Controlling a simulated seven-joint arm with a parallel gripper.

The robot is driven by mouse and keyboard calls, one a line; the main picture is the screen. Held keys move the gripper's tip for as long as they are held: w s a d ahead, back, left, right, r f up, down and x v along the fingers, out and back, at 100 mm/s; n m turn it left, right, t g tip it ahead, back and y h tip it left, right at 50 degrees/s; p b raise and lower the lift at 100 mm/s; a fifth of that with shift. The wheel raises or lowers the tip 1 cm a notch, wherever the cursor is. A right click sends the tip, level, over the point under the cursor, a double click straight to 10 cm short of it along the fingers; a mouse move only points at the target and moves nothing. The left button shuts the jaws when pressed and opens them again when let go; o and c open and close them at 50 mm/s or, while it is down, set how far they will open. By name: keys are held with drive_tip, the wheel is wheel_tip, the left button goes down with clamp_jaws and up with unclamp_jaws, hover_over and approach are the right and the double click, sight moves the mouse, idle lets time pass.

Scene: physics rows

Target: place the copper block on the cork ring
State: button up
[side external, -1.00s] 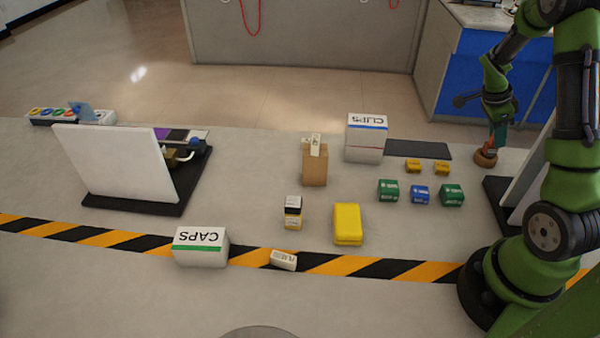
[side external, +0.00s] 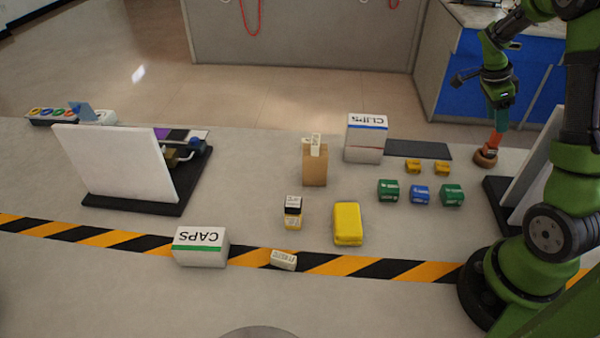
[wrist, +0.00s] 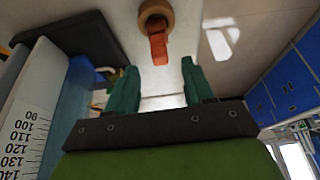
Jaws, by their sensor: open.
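The copper block (side external: 494,141) stands on the cork ring (side external: 486,159) at the right back of the table, its top leaning slightly to the right in the side view. In the wrist view the block (wrist: 158,48) runs from the ring (wrist: 145,12) toward my gripper (wrist: 160,70). My gripper's teal fingers are apart, with nothing between them; the block's end lies just beyond the fingertips. In the side view my gripper (side external: 498,128) is right above the block. The block's lower end, where it meets the ring, is hard to make out.
A white panel on a black base (side external: 533,170) stands close to the ring's right. Small yellow boxes (side external: 413,166), green boxes (side external: 388,190) and a blue box (side external: 419,195) lie to its left. A dark flat mat (side external: 418,149) lies behind them.

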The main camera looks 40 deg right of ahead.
drive_tip(key=w+a+r+n+t+y, duration=0.1)
drive_tip(key=w+a+r+n+t, duration=0.4)
drive_tip(key=a+r, duration=0.45)
drive_tip(key=s+a+r+n+t+y, duration=0.1)
drive_tip(key=s+a+n+t+y, duration=0.1)
drive_tip(key=a+n, duration=0.7)
drive_tip(key=s+a+r+n+t+y, duration=0.2)
drive_tip(key=a+n, duration=0.7)
drive_tip(key=a, duration=0.8)
drive_tip(key=shift+s+t, duration=0.5)
drive_tip(key=shift+t, duration=0.2)
drive_tip(key=shift+a+r, duration=0.1)
